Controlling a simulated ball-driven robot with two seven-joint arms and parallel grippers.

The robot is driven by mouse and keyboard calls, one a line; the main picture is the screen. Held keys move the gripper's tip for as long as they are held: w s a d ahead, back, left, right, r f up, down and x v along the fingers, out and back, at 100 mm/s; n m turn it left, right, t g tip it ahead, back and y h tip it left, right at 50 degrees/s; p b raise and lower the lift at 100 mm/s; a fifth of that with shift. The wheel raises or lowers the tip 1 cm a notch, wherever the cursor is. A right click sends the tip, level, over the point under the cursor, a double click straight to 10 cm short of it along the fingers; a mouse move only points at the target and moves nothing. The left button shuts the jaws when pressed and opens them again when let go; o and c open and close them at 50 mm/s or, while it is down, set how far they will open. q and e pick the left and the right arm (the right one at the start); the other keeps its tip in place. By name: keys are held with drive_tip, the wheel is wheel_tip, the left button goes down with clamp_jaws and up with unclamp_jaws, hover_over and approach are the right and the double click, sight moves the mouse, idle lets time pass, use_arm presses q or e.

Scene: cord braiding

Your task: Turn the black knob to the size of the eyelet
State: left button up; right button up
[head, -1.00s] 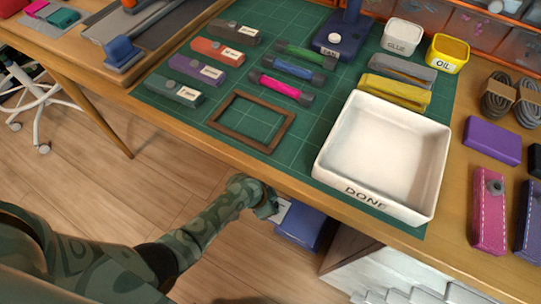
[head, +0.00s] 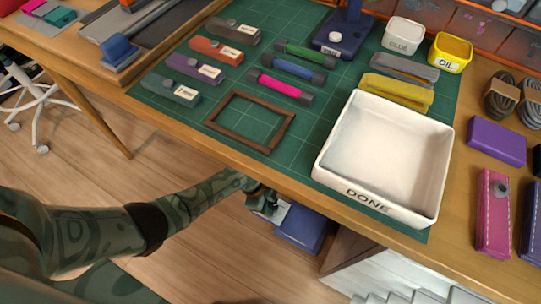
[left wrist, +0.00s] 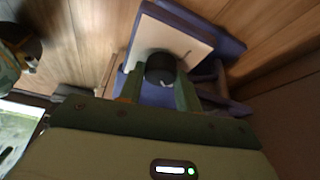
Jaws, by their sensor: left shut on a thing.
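The black knob (left wrist: 160,68) shows in the left wrist view on the pale face plate (left wrist: 182,40) of a blue device. It sits between the two green fingers of my left gripper (left wrist: 160,92), which are shut on it. In the head view my left gripper (head: 262,199) is at the blue device (head: 302,228), below the table's front edge. The knob is hidden there by the gripper. Any size marks on the plate are too small or hidden to read. I cannot make out an eyelet. My right gripper is not in view.
The table's front edge (head: 270,176) runs just above my left gripper. On the green mat (head: 190,125) are a brown frame (head: 250,121), a white DONE tray (head: 385,205) and several labelled cases. A pale drawer unit (head: 385,275) stands right of the blue device.

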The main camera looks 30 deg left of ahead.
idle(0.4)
use_arm(q)
drive_tip(key=o, duration=1)
